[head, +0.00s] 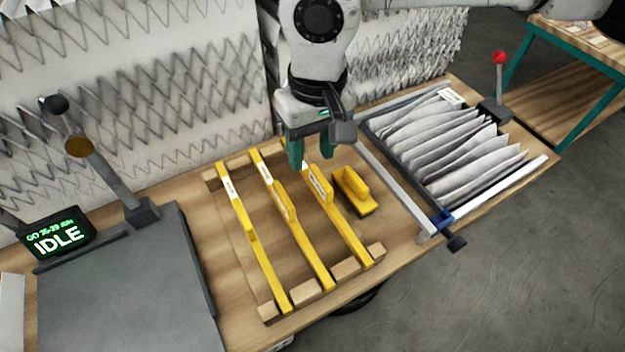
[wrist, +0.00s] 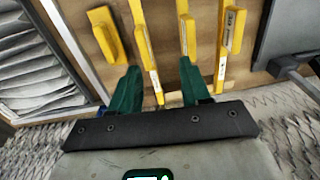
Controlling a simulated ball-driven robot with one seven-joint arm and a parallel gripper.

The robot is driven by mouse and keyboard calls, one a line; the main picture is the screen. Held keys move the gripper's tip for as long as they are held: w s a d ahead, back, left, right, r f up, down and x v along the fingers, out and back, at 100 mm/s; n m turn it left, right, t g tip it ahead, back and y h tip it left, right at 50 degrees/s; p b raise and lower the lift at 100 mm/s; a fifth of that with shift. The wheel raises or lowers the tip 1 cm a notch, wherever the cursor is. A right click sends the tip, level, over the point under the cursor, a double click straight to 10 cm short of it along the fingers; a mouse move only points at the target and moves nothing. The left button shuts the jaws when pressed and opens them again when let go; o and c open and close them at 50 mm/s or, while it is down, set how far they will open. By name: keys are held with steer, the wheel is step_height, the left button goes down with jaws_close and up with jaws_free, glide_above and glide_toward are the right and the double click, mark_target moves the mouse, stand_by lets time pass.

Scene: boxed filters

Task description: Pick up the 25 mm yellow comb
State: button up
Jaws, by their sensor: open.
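Three long yellow combs lie side by side on a wooden rack: a left comb (head: 249,238), a middle comb (head: 303,240) and a right comb (head: 345,233). Each has a raised grip and a small white label; I cannot read which is 25 mm. My gripper (head: 311,161) has green fingers, open and empty, pointing down near the back end of the right comb. In the wrist view my gripper (wrist: 160,66) has the right comb (wrist: 148,62) between or just beyond its fingers; touching cannot be told. The middle comb (wrist: 185,35) and left comb (wrist: 228,45) lie further right there.
A short yellow block with a handle (head: 353,190) sits right of the rack (head: 345,268). A framed pleated filter (head: 455,150) with a metal rail fills the bench's right. A grey plate (head: 130,285) and an IDLE display (head: 57,236) are left. A pleated wall stands behind.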

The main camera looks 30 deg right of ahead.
mark_target(321, 177)
steer(key=shift+h, duration=0.3)
steer(key=f, duration=0.1)
steer(key=d+f, duration=0.1)
steer(key=f, duration=0.1)
steer(key=f+p, duration=0.1)
steer(key=f, duration=0.1)
steer(key=shift+w+d+f, duration=0.1)
steer(key=shift+d, duration=0.3)
steer(key=shift+d+f+p, duration=0.1)
steer(key=shift+f+p, duration=0.85)
steer(key=shift+f, duration=2)
jaws_close()
